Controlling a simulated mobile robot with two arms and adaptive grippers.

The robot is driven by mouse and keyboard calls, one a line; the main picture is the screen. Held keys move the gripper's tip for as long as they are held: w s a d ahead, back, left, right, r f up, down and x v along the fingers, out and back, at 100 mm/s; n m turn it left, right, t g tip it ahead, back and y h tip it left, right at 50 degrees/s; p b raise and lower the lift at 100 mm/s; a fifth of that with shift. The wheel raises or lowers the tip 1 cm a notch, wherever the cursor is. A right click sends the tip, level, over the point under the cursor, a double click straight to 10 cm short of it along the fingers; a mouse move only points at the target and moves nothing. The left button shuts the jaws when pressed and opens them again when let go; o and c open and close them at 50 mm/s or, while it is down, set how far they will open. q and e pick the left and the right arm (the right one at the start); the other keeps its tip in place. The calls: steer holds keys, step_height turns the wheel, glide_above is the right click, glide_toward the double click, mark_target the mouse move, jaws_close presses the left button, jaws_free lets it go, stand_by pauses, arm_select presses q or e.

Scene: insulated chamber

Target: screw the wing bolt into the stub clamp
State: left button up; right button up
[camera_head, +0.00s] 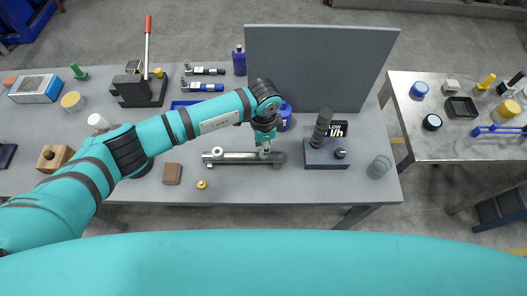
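The metal piece that looks like the stub clamp (238,158) lies lengthwise on the grey workbench, with a round ring at its left end. My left arm reaches in from the left, and my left gripper (265,148) points down over the clamp's right part. A small pale metal part shows right under its fingertips; I cannot tell if it is the wing bolt or part of the clamp. The fingers are too small and covered to tell open from shut. My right gripper is not in view.
A grey panel (322,68) stands behind the clamp. A brown block (172,174) and a small yellow ring (201,184) lie front left. A second table (440,147) stands right across a gap.

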arm_select(q)
steer(key=shift+o, duration=0.2)
step_height(320, 180, up, 3)
steer(key=p, duration=0.2)
steer(key=shift+p, duration=0.3)
steer(key=shift+r, duration=1.05)
